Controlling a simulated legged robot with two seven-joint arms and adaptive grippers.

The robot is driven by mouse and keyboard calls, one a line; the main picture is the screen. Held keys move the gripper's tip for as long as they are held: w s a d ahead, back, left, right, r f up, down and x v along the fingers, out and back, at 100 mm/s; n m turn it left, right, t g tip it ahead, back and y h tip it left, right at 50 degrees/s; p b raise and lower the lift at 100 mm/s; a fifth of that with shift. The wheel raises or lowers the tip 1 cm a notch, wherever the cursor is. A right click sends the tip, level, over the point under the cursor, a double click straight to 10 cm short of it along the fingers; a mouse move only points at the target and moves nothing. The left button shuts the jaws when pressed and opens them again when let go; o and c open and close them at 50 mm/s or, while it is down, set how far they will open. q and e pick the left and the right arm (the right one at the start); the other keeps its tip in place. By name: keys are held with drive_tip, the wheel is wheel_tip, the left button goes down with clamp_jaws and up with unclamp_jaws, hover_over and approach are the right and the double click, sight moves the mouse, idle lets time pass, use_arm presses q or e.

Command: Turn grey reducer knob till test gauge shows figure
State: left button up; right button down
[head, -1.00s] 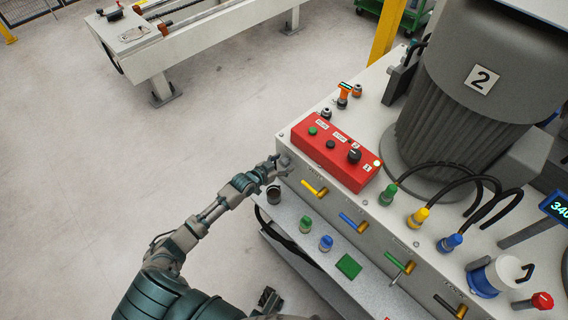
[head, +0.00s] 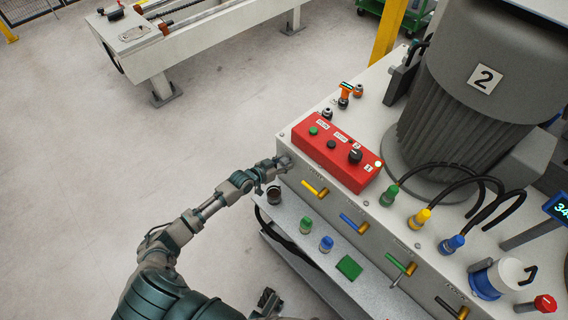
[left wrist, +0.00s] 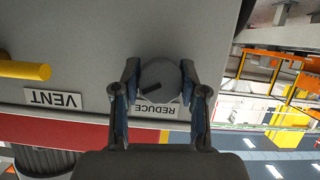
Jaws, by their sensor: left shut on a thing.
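The grey reducer knob (left wrist: 160,78) is round with a dark pointer mark, above a label reading REDUCE, upside down and partly covered. My left gripper (left wrist: 160,100) is shut on the knob, one finger on each side. In the head view the left gripper (head: 277,167) is at the left end of the pale cabinet, where the knob is small and mostly hidden. A digital display (head: 559,208) at the right edge is cut off, showing 34 at its start; I cannot tell if it is the test gauge. A dark gripper-like part (head: 268,302) at the bottom may be my right gripper.
A yellow lever (head: 314,188) is just right of the knob, by the VENT label (left wrist: 53,99). A red control box (head: 335,157) sits above it. A shelf (head: 300,262) below holds a dark cup, coloured caps and a green block.

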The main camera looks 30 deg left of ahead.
use_arm(q)
drive_tip(key=o, duration=1.1)
drive_tip(key=shift+a, duration=0.1)
use_arm(e)
drive_tip(key=shift+w, duration=0.1)
use_arm(q)
drive_tip(key=shift+o, duration=0.2)
drive_tip(key=v, duration=1.2)
drive_tip(key=shift+w+f, duration=0.1)
